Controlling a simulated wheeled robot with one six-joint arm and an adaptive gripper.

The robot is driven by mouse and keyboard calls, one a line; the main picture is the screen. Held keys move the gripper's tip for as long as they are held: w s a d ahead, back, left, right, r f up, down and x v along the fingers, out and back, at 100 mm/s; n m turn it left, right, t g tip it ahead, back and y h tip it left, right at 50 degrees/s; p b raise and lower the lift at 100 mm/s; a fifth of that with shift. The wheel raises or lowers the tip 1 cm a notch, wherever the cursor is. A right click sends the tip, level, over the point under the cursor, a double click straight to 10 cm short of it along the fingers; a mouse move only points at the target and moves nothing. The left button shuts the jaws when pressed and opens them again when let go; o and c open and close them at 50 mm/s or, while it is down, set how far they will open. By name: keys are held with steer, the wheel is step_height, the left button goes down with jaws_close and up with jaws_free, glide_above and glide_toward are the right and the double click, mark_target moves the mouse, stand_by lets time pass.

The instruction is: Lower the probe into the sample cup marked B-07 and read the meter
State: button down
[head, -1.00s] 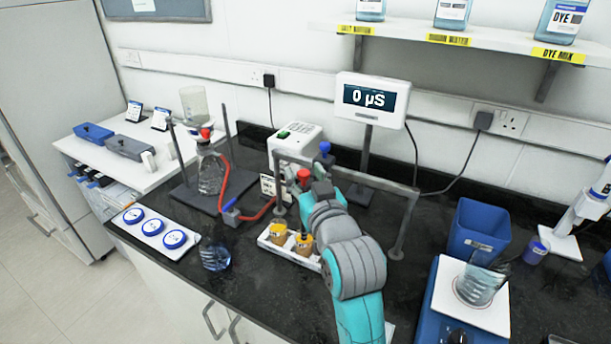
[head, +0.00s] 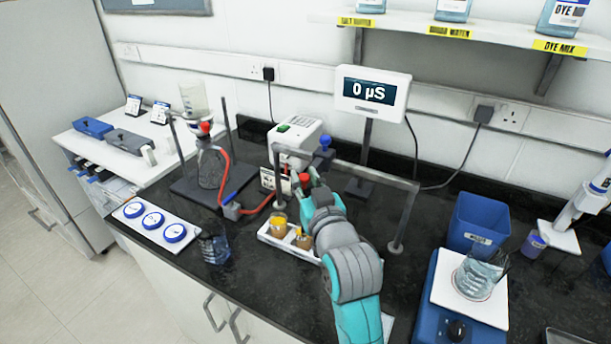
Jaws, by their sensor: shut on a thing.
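Two small cups, the left one (head: 279,224) and the right one (head: 303,238), hold amber-brown contents and stand in a white tray (head: 268,236) under a grey frame. I cannot read B-07 on either. My gripper (head: 307,180) is shut on the red-topped probe (head: 304,179), above and behind the right cup. The probe's lower end is hidden by my gripper and arm or too small to tell. The meter (head: 373,92) on its stand behind reads 0 µS.
A flask with a red tube (head: 209,168) stands left, a blue-tinted beaker (head: 213,245) front left. A blue bin (head: 478,222) and a balance with a beaker (head: 478,278) are at right.

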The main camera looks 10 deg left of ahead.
steer(key=c, duration=0.9)
jaws_free()
steer(key=shift+a+f, duration=0.1)
steer(key=shift+f, duration=0.2)
steer(key=shift+c, duration=0.2)
steer(key=shift+r, duration=0.1)
steer(key=v, duration=1.2)
